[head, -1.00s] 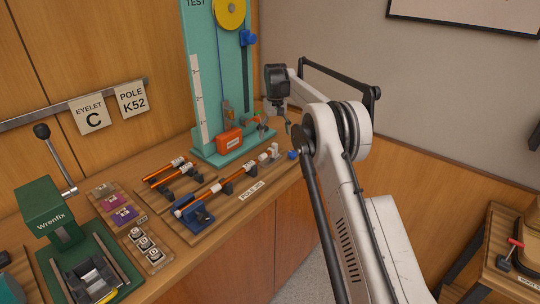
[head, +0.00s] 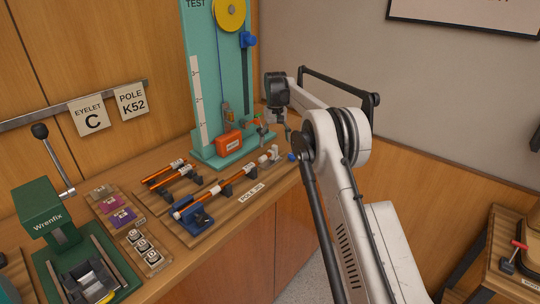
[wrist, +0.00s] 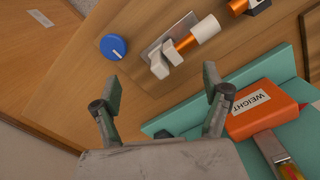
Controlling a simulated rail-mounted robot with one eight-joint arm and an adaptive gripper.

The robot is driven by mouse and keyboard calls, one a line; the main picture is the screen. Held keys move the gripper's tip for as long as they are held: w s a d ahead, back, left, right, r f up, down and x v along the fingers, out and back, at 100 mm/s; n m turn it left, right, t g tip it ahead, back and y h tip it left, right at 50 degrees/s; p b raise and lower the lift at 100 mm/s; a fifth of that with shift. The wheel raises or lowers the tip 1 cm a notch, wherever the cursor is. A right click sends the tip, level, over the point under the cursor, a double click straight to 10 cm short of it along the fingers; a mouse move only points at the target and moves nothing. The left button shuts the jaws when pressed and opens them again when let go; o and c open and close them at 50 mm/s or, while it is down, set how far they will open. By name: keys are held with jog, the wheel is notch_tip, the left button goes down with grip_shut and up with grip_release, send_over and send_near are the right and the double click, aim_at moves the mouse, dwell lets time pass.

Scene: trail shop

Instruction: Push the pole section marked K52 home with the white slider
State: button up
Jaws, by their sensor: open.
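The pole jig (head: 236,209) lies on the bench, labelled "POLE JIG". An orange pole (head: 240,180) with white bands rests along it in black supports; its marking is too small to read. The white slider (head: 274,153) is at the jig's right end, by the pole's white tip. In the wrist view the white slider (wrist: 160,64) stands on a metal plate, close to the pole's white end (wrist: 207,28). My gripper (wrist: 160,90) is open and empty, its fingers apart and short of the slider. In the head view it hangs above the slider's end of the jig.
A blue knob (wrist: 113,46) is beside the slider. The teal test stand (head: 213,90) with an orange weight (head: 229,142) is close behind. Shorter orange poles (head: 163,173) lie left of the jig. A green press (head: 55,220) is at front left. A card (head: 131,102) reads POLE K52.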

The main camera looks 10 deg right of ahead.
aim_at(275, 145)
jog(key=shift+f+b, duration=1.15)
jog(key=shift+f, duration=1)
jog(key=shift+c, duration=0.3)
